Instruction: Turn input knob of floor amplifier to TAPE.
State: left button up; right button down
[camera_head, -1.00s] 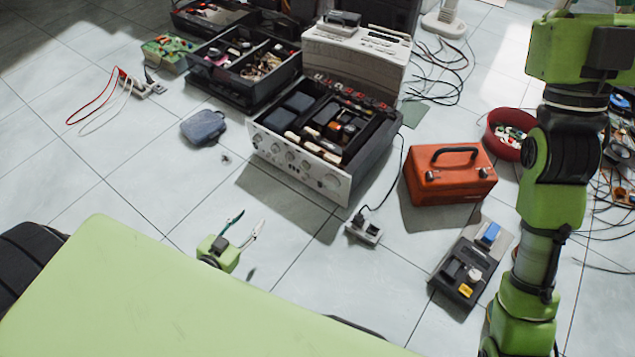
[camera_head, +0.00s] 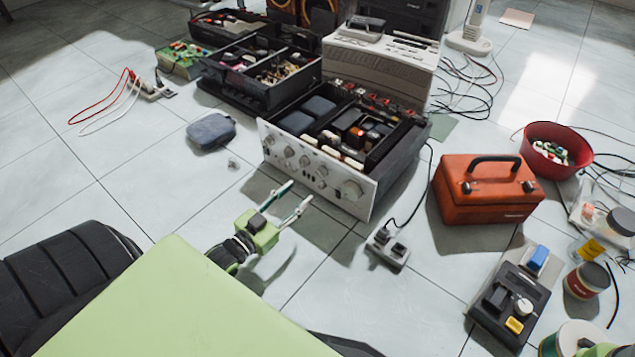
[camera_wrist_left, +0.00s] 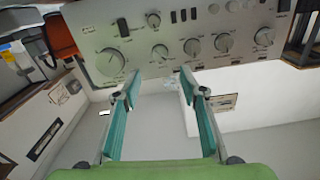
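The floor amplifier (camera_head: 318,165) stands on the tiles with its silver front panel facing me and its top open. Several knobs line the panel, the large one (camera_head: 351,190) at its right end. In the left wrist view the panel fills the top, with the large knob (camera_wrist_left: 110,62) at left and smaller knobs (camera_wrist_left: 192,47) across it. The labels are too small to read, so I cannot tell which knob is input. My left gripper (camera_head: 299,193) is open and empty in front of the panel, its fingers (camera_wrist_left: 160,92) apart and not on any knob.
An orange toolbox (camera_head: 487,200) and a power strip (camera_head: 388,248) with a cord stand right of the amplifier. A grey pouch (camera_head: 211,131) lies to its left. A black device (camera_head: 508,306) and jars (camera_head: 586,280) are at lower right. Floor before the panel is clear.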

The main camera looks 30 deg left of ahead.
aim_at(319, 175)
pick_arm(q)
jog(key=shift+w+d+b, duration=0.2)
jog(key=shift+w+b, duration=1)
jog(key=shift+w, duration=1.1)
jog(key=shift+w+d+b, duration=0.15)
jog(key=shift+w+b, duration=1.05)
jog(key=shift+w, duration=1.05)
grip_shut()
